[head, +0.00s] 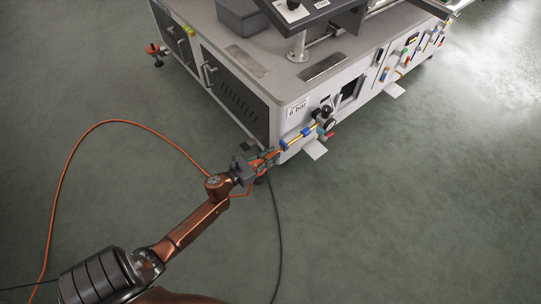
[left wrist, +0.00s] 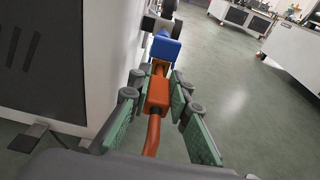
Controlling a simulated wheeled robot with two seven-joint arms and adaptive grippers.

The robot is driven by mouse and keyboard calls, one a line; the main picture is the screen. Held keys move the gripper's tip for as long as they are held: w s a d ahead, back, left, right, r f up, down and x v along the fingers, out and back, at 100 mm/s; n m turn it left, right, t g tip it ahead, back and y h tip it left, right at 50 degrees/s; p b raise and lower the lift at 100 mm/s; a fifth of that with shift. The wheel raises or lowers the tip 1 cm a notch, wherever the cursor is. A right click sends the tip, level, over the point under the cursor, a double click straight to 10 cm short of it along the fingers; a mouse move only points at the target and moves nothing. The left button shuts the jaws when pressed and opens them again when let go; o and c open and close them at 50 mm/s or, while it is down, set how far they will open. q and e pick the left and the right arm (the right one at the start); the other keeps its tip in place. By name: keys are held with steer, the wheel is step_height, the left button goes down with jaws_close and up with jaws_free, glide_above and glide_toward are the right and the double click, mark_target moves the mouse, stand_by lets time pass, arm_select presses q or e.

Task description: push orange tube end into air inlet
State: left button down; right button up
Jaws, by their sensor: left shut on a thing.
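My left gripper (head: 266,158) is at the near lower corner of the machine, shut on the orange tube end (left wrist: 157,97). In the left wrist view its green-padded fingers (left wrist: 160,104) lie on both sides of the orange piece. The narrow front of the tube end points at the blue mouth of the air inlet (left wrist: 164,49) and meets it in the picture; I cannot tell whether it is inside. In the head view the blue inlet (head: 284,144) sits just beyond the fingertips, below the "6 bar" label (head: 297,108). My right gripper is not in view.
The orange tube (head: 84,140) loops over the floor at left. A black cable (head: 279,225) lies on the floor below the gripper. The grey machine cabinet (head: 235,100) stands close beside the fingers. A small plate (head: 316,149) juts out low at right. The floor at right is clear.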

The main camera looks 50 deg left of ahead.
arm_select(q)
steer(key=shift+w, duration=0.65)
steer(key=c, duration=1.7)
jaws_free()
steer(key=s, duration=0.4)
steer(key=s+r, duration=0.1)
steer(key=s, duration=0.3)
steer(key=s+r, duration=0.1)
steer(key=s, duration=0.3)
steer(key=shift+a, duration=0.4)
steer(key=shift+f, duration=0.1)
